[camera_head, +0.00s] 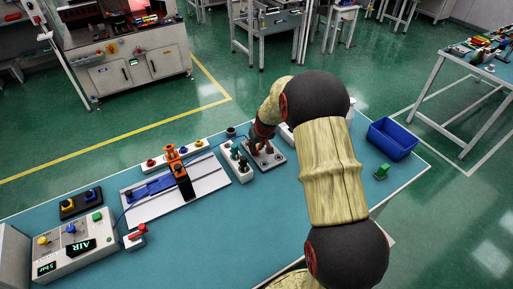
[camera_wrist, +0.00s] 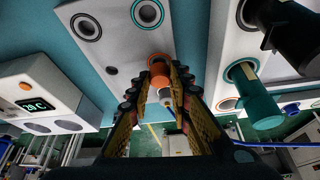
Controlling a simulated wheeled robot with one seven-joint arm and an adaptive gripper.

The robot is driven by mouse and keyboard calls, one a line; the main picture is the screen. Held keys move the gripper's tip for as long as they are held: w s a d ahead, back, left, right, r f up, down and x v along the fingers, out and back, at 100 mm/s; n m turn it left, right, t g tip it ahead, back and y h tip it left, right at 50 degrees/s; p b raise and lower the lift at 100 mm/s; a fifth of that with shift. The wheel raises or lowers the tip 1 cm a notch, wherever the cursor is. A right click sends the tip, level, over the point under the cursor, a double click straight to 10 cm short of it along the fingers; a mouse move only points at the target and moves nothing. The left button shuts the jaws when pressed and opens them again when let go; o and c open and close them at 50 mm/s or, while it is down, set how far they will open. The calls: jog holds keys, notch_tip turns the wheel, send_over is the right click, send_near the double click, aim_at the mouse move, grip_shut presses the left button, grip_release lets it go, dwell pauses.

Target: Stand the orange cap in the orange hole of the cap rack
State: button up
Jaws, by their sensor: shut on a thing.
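The orange cap (camera_wrist: 158,72) is between the fingers of my gripper (camera_wrist: 162,84) in the wrist view. My gripper is shut on it. The cap is right at the orange-ringed hole (camera_wrist: 159,57) of a pale grey rack (camera_wrist: 113,48); I cannot tell whether its end is inside the hole or just above it. This rack also has an empty black-ringed hole (camera_wrist: 86,26) and an empty teal-ringed hole (camera_wrist: 147,12). In the head view my gripper (camera_head: 262,143) is low over the grey rack (camera_head: 276,159), and the cap is too small to make out.
Beside the rack, a white block (camera_wrist: 208,70) holds a black cap (camera_wrist: 285,22) and a teal cap (camera_wrist: 258,97); its orange-ringed hole (camera_wrist: 228,104) is empty. A device with a display (camera_wrist: 32,103) is close on the left. A blue bin (camera_head: 392,139) stands right of my arm.

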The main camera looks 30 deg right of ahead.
jog(key=shift+f+b, duration=0.65)
jog(key=shift+f, duration=0.05)
dwell(1.0)
jog(key=o, duration=0.8)
jog(key=shift+o, duration=0.6)
jog(key=o, duration=0.3)
jog(key=shift+r, duration=0.15)
jog(key=shift+r+p, duration=1.95)
jog(key=shift+r, duration=1.45)
